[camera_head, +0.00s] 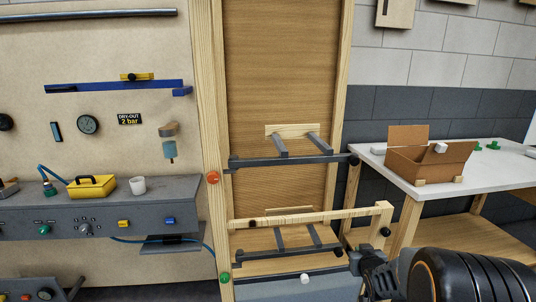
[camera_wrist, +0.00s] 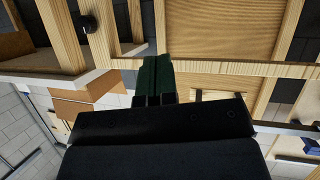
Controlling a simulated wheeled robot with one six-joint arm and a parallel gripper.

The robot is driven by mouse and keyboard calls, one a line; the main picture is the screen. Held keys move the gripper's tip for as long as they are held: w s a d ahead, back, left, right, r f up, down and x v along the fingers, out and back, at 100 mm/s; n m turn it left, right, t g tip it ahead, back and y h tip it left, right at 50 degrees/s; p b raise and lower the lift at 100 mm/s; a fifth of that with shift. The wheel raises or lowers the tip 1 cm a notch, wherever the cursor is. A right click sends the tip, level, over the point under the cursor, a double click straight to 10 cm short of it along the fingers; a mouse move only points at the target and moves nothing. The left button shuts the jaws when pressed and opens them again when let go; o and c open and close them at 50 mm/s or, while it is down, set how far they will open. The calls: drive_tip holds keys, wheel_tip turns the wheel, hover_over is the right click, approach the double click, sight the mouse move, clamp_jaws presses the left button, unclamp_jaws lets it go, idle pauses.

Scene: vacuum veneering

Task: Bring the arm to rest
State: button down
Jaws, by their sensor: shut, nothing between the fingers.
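My gripper (camera_head: 374,272) is at the lower right of the head view, in front of the wooden frame and low beside its right end. In the wrist view its dark fingers (camera_wrist: 153,78) are together with nothing between them. My black arm fills the lower right corner of the head view. The wooden frame (camera_head: 209,150) stands upright, with a wood panel (camera_head: 275,70) in it. Two dark grey bars with prongs cross it, the upper bar (camera_head: 290,161) and a lower one (camera_head: 290,253). A pale wooden rail (camera_head: 320,216) crosses between them.
A white-topped table (camera_head: 395,176) on the right holds an open cardboard box (camera_head: 425,161) and green pieces (camera_head: 493,145). A grey console (camera_head: 100,205) on the left carries a yellow box (camera_head: 92,187) and a white cup (camera_head: 138,185). Wooden parts are close around the fingers in the wrist view.

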drive_tip(key=s+a+r+g+p, duration=0.25)
drive_tip(key=s+r+p, duration=0.2)
drive_tip(key=r, duration=0.35)
drive_tip(key=s+a+r+g+p, duration=0.2)
drive_tip(key=s+a+r+p, duration=0.25)
drive_tip(key=r, duration=0.45)
drive_tip(key=s+a+r+g+y+p, duration=0.1)
drive_tip(key=s+a+r+g+p, duration=0.1)
drive_tip(key=s+r+p, duration=0.3)
drive_tip(key=s+a+r+g+y+p, duration=0.1)
drive_tip(key=s+a+r+g+p, duration=0.2)
drive_tip(key=s, duration=0.6)
wheel_tip(320, 180, up, 2)
drive_tip(key=shift+s+a+r+p, duration=0.15)
drive_tip(key=shift+a+p, duration=0.3)
drive_tip(key=shift+p, duration=0.4)
drive_tip(key=c, duration=1.8)
unclamp_jaws()
